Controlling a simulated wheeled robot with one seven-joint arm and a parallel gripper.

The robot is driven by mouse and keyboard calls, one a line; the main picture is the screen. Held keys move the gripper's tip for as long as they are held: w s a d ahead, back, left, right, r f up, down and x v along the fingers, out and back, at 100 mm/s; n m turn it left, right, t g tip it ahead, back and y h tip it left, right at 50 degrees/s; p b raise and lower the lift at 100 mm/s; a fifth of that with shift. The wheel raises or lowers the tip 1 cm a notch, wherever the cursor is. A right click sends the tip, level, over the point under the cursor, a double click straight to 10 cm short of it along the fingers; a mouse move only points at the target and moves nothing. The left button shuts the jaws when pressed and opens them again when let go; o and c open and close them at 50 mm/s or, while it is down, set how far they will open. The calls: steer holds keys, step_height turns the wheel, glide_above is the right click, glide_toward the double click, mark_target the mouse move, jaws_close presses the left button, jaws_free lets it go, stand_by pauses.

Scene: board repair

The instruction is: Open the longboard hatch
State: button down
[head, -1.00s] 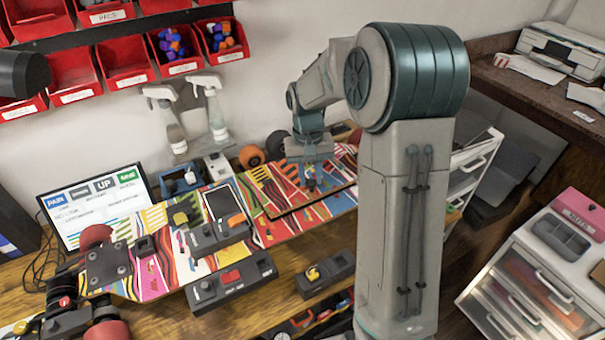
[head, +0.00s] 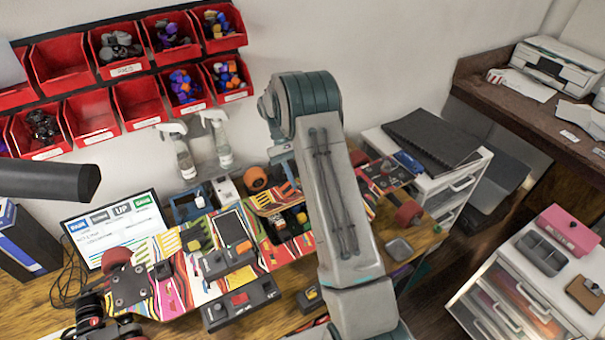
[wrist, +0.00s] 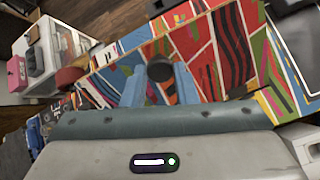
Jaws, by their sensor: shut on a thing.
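The longboard (head: 175,258) lies along the workbench with its colourful patterned deck up. Its hatch (head: 268,198) is raised and tilted, partly hidden behind my arm in the head view. Under it an open compartment (head: 287,226) shows dark parts inside. In the wrist view the patterned hatch (wrist: 215,55) fills the middle, with a round black knob (wrist: 160,69) on it. My gripper (wrist: 160,78) has its two blue fingers shut on this knob. The gripper itself is hidden behind my arm in the head view.
Spray bottles (head: 217,138) and a monitor (head: 115,228) stand behind the board. Red bins (head: 138,103) hang on the wall. A black switch box (head: 240,302) lies in front of the board. White drawers (head: 520,290) stand at the right.

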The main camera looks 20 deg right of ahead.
steer(key=shift+w+a+g, duration=0.15)
steer(key=shift+w+g, duration=0.15)
steer(key=c, duration=1.1)
jaws_free()
steer(key=shift+c, duration=0.2)
steer(key=shift+r, duration=0.2)
steer(key=shift+r, duration=0.3)
steer(key=s+d+r+b, duration=0.4)
steer(key=s+d+r, duration=0.3)
steer(key=d+r, duration=0.2)
steer(key=shift+d+r, duration=0.15)
steer(key=shift+r, duration=0.4)
